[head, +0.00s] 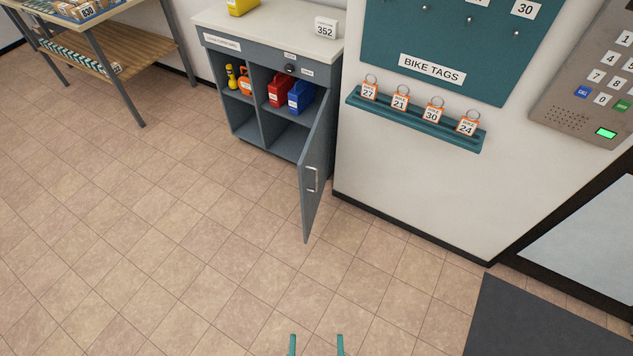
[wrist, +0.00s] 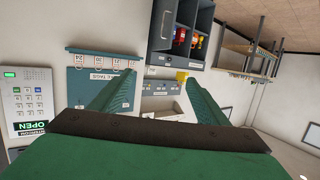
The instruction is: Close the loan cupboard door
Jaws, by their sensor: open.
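The loan cupboard (head: 246,122) is a grey unit with a pale top against the wall. Its door (head: 316,170) is hinged on the right side and stands open, swung out toward me, with a metal handle (head: 311,179) on it. The shelves inside hold a red case (head: 280,90), a blue case (head: 301,96) and yellow and orange items. My gripper (head: 316,343) shows at the bottom edge of the head view, open and empty, well apart from the door. In the wrist view the cupboard and its door (wrist: 162,38) appear upside down, beyond the open green fingers (wrist: 158,95).
A wooden-shelved table (head: 100,55) stands at the back left. A teal tag rail (head: 415,122) and a keypad (head: 590,80) are on the right wall. A dark mat (head: 530,320) lies at the lower right. The tiled floor before the cupboard is clear.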

